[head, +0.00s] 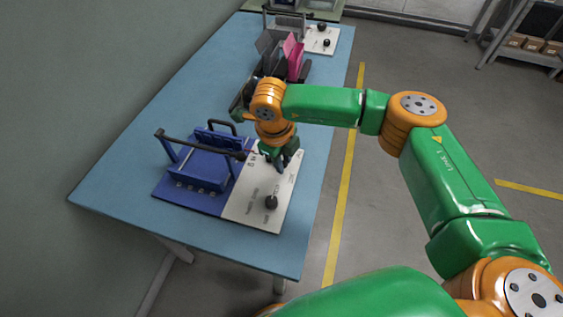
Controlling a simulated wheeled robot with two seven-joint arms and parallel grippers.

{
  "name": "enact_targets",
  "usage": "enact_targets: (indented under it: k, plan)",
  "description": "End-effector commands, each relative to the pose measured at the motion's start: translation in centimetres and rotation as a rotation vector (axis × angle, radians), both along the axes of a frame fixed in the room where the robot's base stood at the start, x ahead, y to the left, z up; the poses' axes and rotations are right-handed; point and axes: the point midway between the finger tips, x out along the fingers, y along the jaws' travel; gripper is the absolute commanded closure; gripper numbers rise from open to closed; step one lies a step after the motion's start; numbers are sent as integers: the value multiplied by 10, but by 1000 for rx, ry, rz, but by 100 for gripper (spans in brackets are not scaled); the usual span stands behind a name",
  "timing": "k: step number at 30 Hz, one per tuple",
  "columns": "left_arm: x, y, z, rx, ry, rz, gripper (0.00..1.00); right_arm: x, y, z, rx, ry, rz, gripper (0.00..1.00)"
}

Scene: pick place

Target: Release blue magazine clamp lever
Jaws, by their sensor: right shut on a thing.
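The blue magazine clamp station (192,172) stands on the near part of the blue table, with a blue frame, a dark crossbar handle and a blue base. My right gripper (280,166) points down over the far part of the white panel. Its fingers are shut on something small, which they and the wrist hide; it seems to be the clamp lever. My left gripper is not in view.
The blue table (117,171) runs away along the wall. Farther back are a black holder with a pink piece (293,57) and a second white panel (320,41) with black knobs. A shelf with boxes (534,44) stands far right. The table's near left is clear.

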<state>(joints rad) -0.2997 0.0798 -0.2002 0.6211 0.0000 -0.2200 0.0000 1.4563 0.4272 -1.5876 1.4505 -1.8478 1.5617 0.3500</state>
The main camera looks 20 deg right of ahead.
Motion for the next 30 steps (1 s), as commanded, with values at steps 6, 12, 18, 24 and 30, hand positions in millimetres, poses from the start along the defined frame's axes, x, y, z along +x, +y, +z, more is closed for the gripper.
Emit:
enact_targets:
  k: [6, 12, 18, 24, 30]
  plan:
    - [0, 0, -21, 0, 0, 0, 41, 5, -8, -4, 2, -4, 179, 100]
    - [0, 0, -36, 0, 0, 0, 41, 11, -15, -4, 2, -5, 369, 100]
    - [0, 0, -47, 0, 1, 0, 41, 18, -21, -3, 2, -4, 559, 100]
    - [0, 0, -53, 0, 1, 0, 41, 26, -25, -1, 2, -3, 742, 100]
    - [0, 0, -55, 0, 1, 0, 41, 33, -28, 0, 2, -3, 895, 100]
